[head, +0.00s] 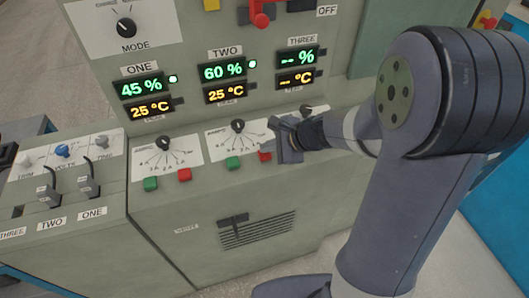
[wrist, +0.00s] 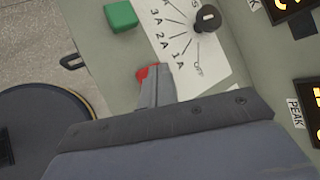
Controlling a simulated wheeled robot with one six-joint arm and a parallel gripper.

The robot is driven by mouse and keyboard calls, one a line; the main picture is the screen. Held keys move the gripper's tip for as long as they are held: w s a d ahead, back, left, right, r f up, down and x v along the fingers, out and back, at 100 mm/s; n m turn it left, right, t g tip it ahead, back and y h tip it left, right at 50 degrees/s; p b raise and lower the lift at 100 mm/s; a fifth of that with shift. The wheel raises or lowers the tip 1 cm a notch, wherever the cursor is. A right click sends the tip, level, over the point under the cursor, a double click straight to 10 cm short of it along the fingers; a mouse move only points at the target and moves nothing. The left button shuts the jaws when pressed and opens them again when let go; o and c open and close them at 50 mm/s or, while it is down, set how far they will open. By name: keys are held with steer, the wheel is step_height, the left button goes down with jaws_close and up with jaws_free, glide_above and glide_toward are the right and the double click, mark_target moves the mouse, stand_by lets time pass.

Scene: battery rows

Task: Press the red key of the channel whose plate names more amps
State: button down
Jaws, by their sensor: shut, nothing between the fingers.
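Channel ONE's dial plate (head: 190,150) has a green key (head: 151,184) and a red key (head: 184,174) below it. Channel TWO's dial plate (head: 258,130) has a green key (head: 233,162) and a red key (head: 264,156). My gripper (head: 266,149) is shut and empty at channel TWO's red key. In the wrist view the fingers (wrist: 155,78) partly hide this red key (wrist: 143,72); I cannot tell whether they touch it. The dial plate there (wrist: 175,50) shows OFF, 1A, 2A and 3A. The arm hides most of channel THREE's lower part.
Displays read 45 % for channel ONE (head: 142,88), 60 % for TWO (head: 224,71) and dashes for THREE (head: 297,57). Levers (head: 88,186) stand on the left console. A black handle and vent (head: 258,230) sit below the keys. Black knobs (head: 238,126) project above them.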

mark_target(268, 154)
steer(key=shift+f+b, duration=0.3)
steer(key=shift+r, duration=0.1)
stand_by(0.4)
steer(key=shift+r+p, duration=0.7)
steer(key=shift+r, duration=0.05)
step_height(268, 154, up, 5)
steer(key=p, duration=0.4)
steer(key=shift+r, duration=0.1)
stand_by(0.7)
